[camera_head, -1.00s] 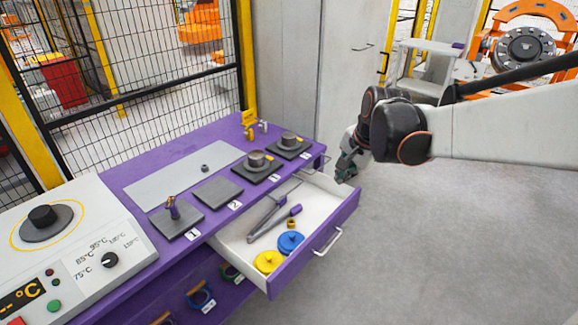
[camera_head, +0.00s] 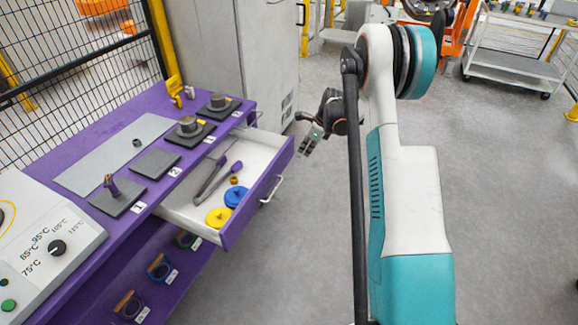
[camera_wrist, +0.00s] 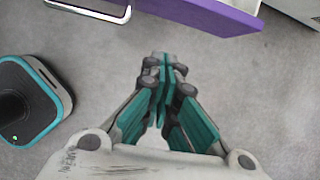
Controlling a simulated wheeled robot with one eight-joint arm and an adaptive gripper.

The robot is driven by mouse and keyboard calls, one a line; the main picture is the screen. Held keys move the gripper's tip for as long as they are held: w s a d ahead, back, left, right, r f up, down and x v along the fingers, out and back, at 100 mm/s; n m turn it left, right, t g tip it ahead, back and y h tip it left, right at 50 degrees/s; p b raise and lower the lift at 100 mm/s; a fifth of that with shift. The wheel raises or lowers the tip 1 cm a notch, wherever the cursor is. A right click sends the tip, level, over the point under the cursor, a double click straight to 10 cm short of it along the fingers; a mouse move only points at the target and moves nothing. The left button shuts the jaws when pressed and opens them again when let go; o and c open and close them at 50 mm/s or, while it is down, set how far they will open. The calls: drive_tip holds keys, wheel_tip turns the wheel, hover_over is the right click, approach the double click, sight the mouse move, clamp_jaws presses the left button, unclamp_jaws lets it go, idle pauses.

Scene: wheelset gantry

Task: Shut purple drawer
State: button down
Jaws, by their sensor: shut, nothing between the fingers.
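The purple drawer (camera_head: 262,207) stands pulled out from the purple workbench (camera_head: 128,113). A silver bar handle (camera_head: 271,190) is on its front. Inside lie a grey tool with a purple end, a small brass-coloured ring, a blue disc (camera_head: 236,196) and a yellow disc (camera_head: 219,217). My gripper (camera_head: 308,142) hangs over the floor, to the right of the drawer's far end and apart from it. In the wrist view my gripper (camera_wrist: 163,75) is shut and empty. The drawer's purple edge (camera_wrist: 215,17) and the handle (camera_wrist: 100,10) show at the top there.
The bench top holds several dark pads, some with metal parts. A control box (camera_head: 45,240) with a dial stands at the left. A grey cabinet (camera_head: 240,60) is behind the bench. A grey cart (camera_head: 515,65) stands far right. The floor before the drawer is clear.

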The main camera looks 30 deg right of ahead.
drive_tip(key=w+a+r+b+x, duration=0.1)
drive_tip(key=b+x, duration=0.4)
drive_tip(key=x, duration=0.7)
drive_tip(key=shift+w+a+f+m, duration=0.2)
drive_tip(key=shift+w+f+m, duration=0.1)
drive_tip(key=shift+w, duration=0.3)
